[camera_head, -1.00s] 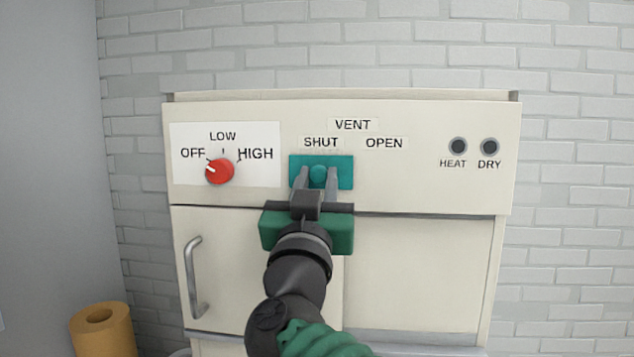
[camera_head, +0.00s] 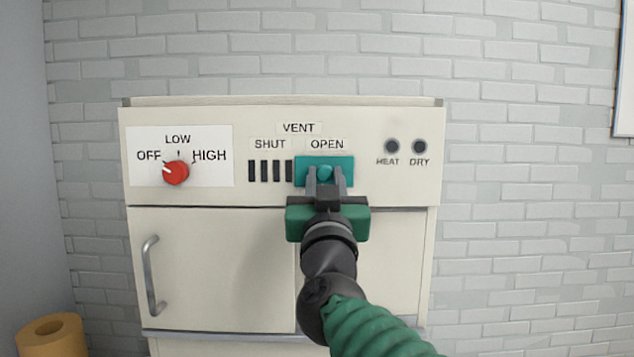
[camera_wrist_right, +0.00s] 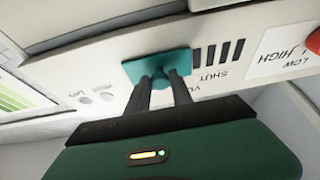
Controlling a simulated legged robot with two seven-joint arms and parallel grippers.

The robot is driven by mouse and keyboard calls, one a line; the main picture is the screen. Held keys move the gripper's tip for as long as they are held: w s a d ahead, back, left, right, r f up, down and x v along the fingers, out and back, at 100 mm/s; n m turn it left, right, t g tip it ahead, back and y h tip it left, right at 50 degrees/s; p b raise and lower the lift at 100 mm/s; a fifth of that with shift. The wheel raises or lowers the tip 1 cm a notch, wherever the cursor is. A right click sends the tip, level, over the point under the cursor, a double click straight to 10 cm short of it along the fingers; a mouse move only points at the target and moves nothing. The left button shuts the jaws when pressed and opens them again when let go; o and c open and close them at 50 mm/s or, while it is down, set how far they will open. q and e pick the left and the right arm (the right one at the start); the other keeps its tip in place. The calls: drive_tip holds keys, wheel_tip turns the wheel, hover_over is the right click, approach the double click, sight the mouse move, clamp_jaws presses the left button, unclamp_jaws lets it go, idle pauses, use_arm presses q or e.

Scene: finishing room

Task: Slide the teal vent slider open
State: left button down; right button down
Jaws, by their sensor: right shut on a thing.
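The teal vent slider (camera_head: 308,164) is on the cream front panel, under the OPEN label, with a round teal knob at its middle. Several dark vent slots (camera_head: 270,171) show uncovered to its left, under SHUT. My right gripper (camera_head: 325,175) is shut on the slider's knob, its two fingers on either side. In the right wrist view the slider (camera_wrist_right: 148,66) is between the fingertips (camera_wrist_right: 159,80), with the slots beside it. My left gripper is not in view.
A red knob (camera_head: 176,172) points toward OFF at the panel's left. HEAT and DRY lamps (camera_head: 405,146) are dark at the right. A cabinet door with a metal handle (camera_head: 151,276) is below. An orange roll (camera_head: 52,336) stands at lower left.

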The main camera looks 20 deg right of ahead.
drive_tip(key=c, duration=1.5)
unclamp_jaws()
drive_tip(key=shift+d, duration=0.15)
drive_tip(key=shift+o, duration=1.3)
drive_tip(key=shift+d, duration=0.2)
drive_tip(key=shift+o, duration=0.5)
drive_tip(key=shift+d, duration=0.4)
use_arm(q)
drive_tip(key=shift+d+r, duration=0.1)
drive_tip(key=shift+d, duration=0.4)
use_arm(e)
drive_tip(key=shift+a, duration=0.35)
drive_tip(key=shift+s+a+f, duration=0.2)
drive_tip(key=shift+s, duration=0.05)
use_arm(q)
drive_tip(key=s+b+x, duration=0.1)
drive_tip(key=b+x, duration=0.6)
drive_tip(key=b, duration=0.1)
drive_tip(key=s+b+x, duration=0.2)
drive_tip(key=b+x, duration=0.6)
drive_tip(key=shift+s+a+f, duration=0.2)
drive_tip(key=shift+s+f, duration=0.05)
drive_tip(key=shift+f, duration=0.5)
use_arm(e)
drive_tip(key=v, duration=1.6)
drive_tip(key=shift+d, duration=0.15)
